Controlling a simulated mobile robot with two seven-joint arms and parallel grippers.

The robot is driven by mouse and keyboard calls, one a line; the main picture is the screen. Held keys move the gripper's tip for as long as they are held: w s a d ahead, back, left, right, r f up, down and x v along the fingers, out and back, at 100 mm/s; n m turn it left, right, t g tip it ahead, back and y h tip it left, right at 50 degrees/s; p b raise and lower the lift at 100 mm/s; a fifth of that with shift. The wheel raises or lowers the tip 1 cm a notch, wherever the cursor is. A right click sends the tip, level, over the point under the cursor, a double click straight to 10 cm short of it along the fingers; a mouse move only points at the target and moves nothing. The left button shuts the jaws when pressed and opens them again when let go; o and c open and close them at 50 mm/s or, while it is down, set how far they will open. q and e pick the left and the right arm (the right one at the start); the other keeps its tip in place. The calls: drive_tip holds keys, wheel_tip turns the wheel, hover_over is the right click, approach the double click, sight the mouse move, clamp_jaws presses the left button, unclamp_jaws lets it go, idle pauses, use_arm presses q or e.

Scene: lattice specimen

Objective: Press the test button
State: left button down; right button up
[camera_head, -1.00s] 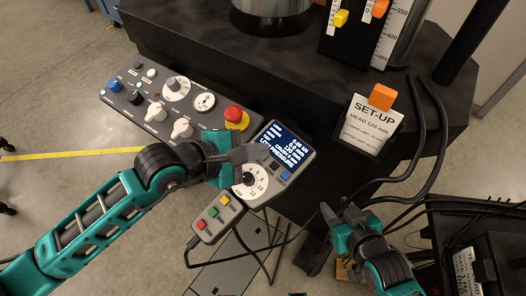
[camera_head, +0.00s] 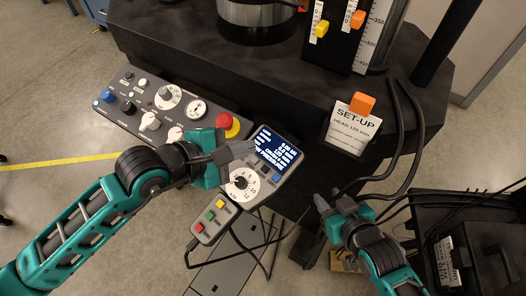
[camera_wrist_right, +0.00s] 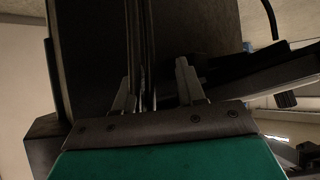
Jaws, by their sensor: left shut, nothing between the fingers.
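A handheld display unit (camera_head: 259,197) with a lit blue screen (camera_head: 277,149), a white dial (camera_head: 242,183) and small buttons, including a blue one (camera_head: 276,177), stands at the table's front edge. I cannot read which button is the test button. My left gripper (camera_head: 248,149) is shut and empty; its tips are over or beside the screen's left edge, and contact cannot be told. My right gripper (camera_head: 327,201) is right of the unit, below the set-up card. Its two fingers stand apart with nothing seen held, also in the right wrist view (camera_wrist_right: 157,90).
A grey control panel (camera_head: 180,92) with knobs, gauges and a red mushroom button (camera_head: 224,121) lies behind my left gripper. A set-up card (camera_head: 352,132) and black cables (camera_head: 401,140) are at right.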

clamp_jaws()
drive_tip(key=shift+f, duration=0.1)
idle(1.4)
